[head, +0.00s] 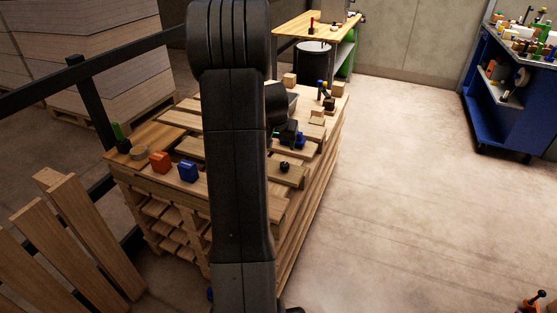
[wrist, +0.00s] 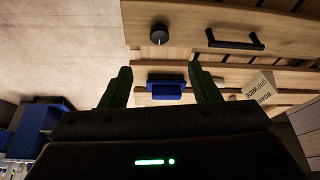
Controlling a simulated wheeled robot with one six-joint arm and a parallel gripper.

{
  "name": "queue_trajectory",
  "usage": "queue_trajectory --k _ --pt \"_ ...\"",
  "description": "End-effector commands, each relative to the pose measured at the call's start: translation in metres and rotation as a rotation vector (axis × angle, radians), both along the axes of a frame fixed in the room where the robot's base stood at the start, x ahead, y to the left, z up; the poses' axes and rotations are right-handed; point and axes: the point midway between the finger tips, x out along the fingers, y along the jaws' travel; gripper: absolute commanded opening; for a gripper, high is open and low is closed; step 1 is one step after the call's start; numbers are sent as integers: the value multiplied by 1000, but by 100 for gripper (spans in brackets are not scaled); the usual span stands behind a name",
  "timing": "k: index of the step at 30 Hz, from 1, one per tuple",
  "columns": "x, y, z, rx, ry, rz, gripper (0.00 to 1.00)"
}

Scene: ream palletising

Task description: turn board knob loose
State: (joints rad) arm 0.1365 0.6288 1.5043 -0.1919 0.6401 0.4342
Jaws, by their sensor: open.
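A round black knob with a pale mark (wrist: 159,34) sits on a wooden board (wrist: 185,22) in the wrist view. It also shows in the head view as a small dark knob (head: 284,166) on a plank near the stack's right side. My gripper (wrist: 162,84) is open, with its two dark green fingers apart and the knob beyond their tips, not between them. A blue block (wrist: 166,87) shows in the gap between the fingers, lower than the knob. In the head view my gripper (head: 291,133) is small and dark above the pallet top; my arm hides part of the boards.
A black bar handle (wrist: 235,42) is on the same board. A lettered box (wrist: 262,92) lies to the right. Red (head: 160,162) and blue (head: 188,171) blocks stand on the pallet's left. A blue workbench (head: 505,95) stands far right; the floor between is clear.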

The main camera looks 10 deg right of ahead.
Motion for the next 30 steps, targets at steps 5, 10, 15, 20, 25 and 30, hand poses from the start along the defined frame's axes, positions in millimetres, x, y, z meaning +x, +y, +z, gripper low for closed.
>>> queue_trajectory --k 5,10,15,20,25,30 --pt "7 -3 -23 1 4 0 56" --pt "18 -9 -53 2 4 0 56" --pt "29 -14 -82 1 4 1 56" --pt "38 -18 -105 1 3 1 56" --pt "44 -20 -118 1 1 0 56" --pt "45 -21 -123 1 1 0 56"
